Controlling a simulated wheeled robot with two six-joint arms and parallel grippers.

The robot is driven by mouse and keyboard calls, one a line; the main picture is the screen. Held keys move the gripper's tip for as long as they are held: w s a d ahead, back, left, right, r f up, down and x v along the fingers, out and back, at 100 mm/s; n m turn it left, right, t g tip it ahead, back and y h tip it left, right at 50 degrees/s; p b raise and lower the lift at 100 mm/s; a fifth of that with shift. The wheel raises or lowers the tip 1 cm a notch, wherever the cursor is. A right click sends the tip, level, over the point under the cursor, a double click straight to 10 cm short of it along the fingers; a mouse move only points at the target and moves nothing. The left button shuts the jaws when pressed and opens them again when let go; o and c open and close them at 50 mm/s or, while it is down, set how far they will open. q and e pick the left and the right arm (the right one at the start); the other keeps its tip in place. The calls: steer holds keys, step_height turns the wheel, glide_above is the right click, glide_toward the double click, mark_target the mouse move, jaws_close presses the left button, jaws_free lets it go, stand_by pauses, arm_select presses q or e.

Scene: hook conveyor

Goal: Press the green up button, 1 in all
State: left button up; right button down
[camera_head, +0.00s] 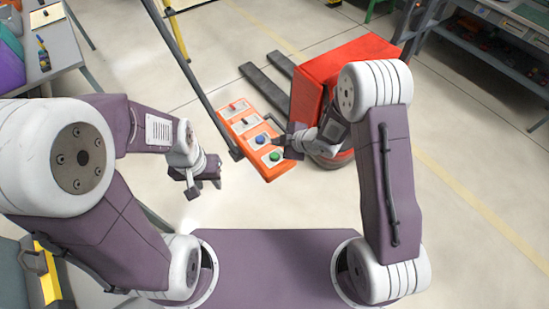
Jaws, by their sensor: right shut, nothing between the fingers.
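An orange control panel (246,133) hangs in the middle of the view, tilted, with buttons and switches on pale plates. The green button (275,156) is near its lower end and is visible. A blue button (261,139) sits just above it in the picture. My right gripper (281,141) is shut and empty, with its fingertips over the panel's right edge, close to the green and blue buttons. I cannot tell whether it touches the panel. My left gripper (206,188) hangs left of the panel, empty, its fingers apart.
A red pallet truck (337,65) with dark forks stands behind the panel, close to my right arm. A dark pole (193,80) runs up from the panel. A table (58,55) stands at upper left, shelving (503,62) at upper right. Floor at right is clear.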

mark_target(277, 157)
step_height(277, 157, down, 6)
steer(key=b, duration=0.4)
steer(key=shift+r, duration=0.2)
steer(key=shift+r, duration=0.1)
stand_by(1.4)
steer(key=shift+f+b, duration=0.35)
steer(key=shift+f, duration=0.05)
steer(key=shift+f+b, duration=0.45)
stand_by(0.5)
steer(key=shift+r, duration=0.15)
steer(key=shift+r+p, duration=0.65)
steer(key=shift+r, duration=0.05)
